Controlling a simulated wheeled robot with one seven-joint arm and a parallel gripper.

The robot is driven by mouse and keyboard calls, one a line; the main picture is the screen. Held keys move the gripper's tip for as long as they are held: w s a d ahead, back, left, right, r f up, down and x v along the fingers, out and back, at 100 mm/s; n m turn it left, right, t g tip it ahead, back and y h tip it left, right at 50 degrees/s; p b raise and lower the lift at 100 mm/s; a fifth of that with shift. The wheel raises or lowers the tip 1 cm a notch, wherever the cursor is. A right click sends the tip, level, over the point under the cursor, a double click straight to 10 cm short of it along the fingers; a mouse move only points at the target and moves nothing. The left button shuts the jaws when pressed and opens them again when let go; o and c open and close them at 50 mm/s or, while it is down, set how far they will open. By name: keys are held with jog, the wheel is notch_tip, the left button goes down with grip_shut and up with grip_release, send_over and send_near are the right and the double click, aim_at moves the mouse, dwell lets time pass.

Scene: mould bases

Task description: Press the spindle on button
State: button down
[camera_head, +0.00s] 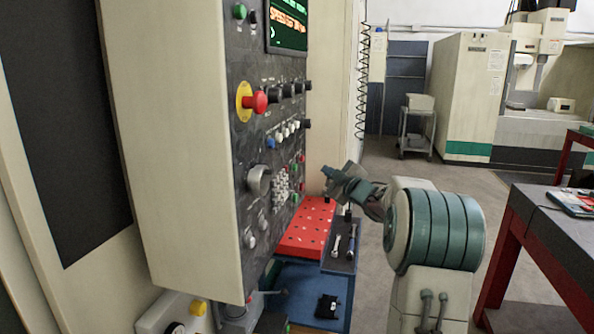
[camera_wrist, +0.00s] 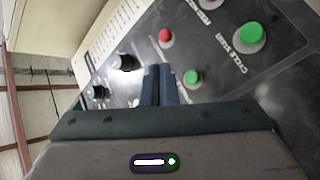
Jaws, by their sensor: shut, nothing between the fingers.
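The control panel (camera_head: 262,135) stands upright at left centre in the head view. My gripper (camera_head: 326,173) is to the right of its lower part, fingers pointing at the panel. In the wrist view the fingers of my gripper (camera_wrist: 158,70) are shut together and empty. A small green button (camera_wrist: 192,77) is just right of the fingertips, and a small red button (camera_wrist: 165,37) is above them. I cannot read a spindle label on either. A larger green button (camera_wrist: 250,34) marked CYCLE START is at the upper right. I cannot tell whether the fingertips touch the panel.
Two knobs (camera_wrist: 122,62) (camera_wrist: 98,92) sit left of the fingers in the wrist view. A red emergency stop (camera_head: 258,101) protrudes higher on the panel. A red tray (camera_head: 308,228) and tools (camera_head: 345,243) lie below my gripper.

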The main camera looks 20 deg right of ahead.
aim_at(295, 168)
jog(key=shift+w+a+b, duration=0.3)
jog(key=shift+w+a, duration=0.5)
jog(key=shift+a, duration=0.35)
jog(key=shift+w+a+b, duration=0.25)
jog(key=shift+w+a, duration=0.55)
jog(key=shift+a, duration=0.35)
jog(key=shift+a, duration=0.15)
jog(key=shift+w+a, duration=0.25)
